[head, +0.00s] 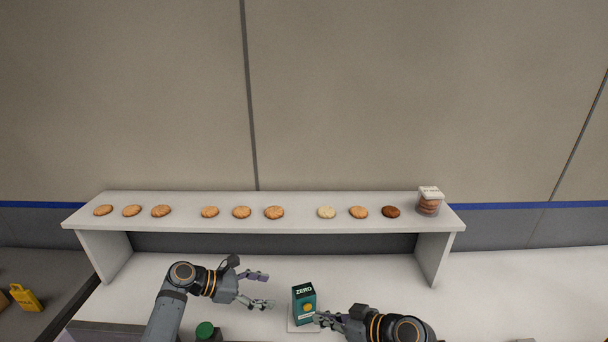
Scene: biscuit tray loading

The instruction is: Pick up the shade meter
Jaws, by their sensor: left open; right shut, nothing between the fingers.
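A teal box-shaped thing with a dark top panel reading "ZERO" and an orange disc on its front, apparently the shade meter (304,307), stands upright on a white square pad (292,326) on the counter. My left gripper (264,290) is open and empty, to the left of it, fingers pointing right. My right gripper (319,319) is shut and empty, its tips close to the meter's lower right side. I cannot tell whether they touch it. The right gripper hides part of the pad.
A green-capped item (205,330) stands by my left arm. A yellow item (25,297) lies far left. The counter at right is mostly clear.

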